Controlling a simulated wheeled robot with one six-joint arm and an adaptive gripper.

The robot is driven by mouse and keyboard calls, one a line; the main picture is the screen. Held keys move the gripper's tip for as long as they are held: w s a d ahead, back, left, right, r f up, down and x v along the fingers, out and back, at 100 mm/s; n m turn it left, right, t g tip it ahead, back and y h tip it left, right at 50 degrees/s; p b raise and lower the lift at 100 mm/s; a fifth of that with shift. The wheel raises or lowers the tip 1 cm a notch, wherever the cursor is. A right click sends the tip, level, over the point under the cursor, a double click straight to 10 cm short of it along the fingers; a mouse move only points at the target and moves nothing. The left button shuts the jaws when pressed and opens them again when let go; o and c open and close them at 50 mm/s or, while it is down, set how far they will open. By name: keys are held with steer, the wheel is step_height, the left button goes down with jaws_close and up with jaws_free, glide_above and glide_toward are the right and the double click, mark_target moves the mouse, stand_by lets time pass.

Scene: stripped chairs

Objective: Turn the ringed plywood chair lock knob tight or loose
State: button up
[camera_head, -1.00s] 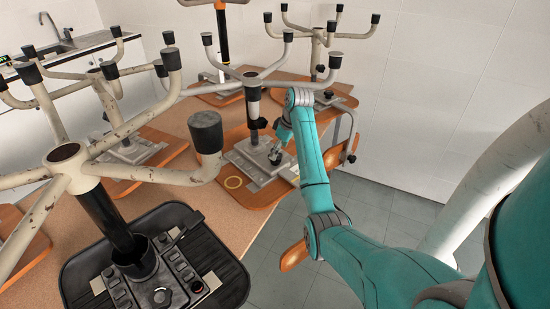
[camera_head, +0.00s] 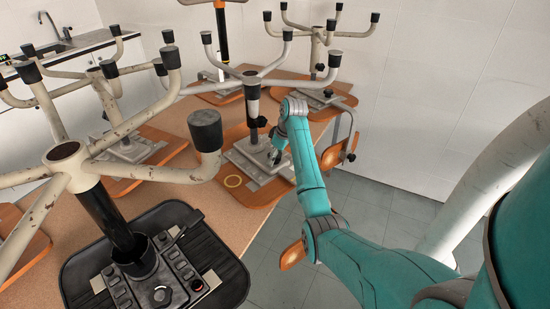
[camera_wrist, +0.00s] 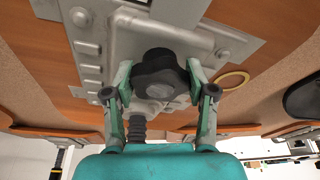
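The ringed plywood chair seat (camera_head: 250,197) lies upside down on the bench, with a yellow ring (camera_head: 233,181) on it; the ring also shows in the wrist view (camera_wrist: 233,80). A grey metal mechanism plate (camera_head: 240,160) is fixed to the seat. The black lobed lock knob (camera_wrist: 160,76) fills the middle of the wrist view, beside the plate. My gripper (camera_wrist: 160,70) has one finger on each side of the knob, apart, with a narrow gap visible at the left. In the head view my gripper (camera_head: 277,157) is over the plate's right side and largely hides the knob.
The chair's column and pronged base (camera_head: 252,90) rise just behind my gripper. A black tray-like chair part with a control box (camera_head: 160,280) and another rusty base (camera_head: 65,165) stand at the front left. More upturned chairs stand behind. Floor is free at right.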

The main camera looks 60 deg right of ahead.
jaws_close()
steer(key=m+h, duration=0.1)
steer(key=m, duration=0.3)
steer(key=shift+m, duration=0.4)
steer(key=shift+m+g+h, duration=0.3)
steer(key=shift+m+h, duration=0.3)
steer(key=shift+m, duration=1.1)
steer(key=shift+m, duration=0.3)
steer(key=m, duration=0.3)
steer(key=m+g+h, duration=0.1)
steer(key=m, duration=0.2)
steer(key=shift+g, duration=0.3)
steer(key=shift+m, duration=0.7)
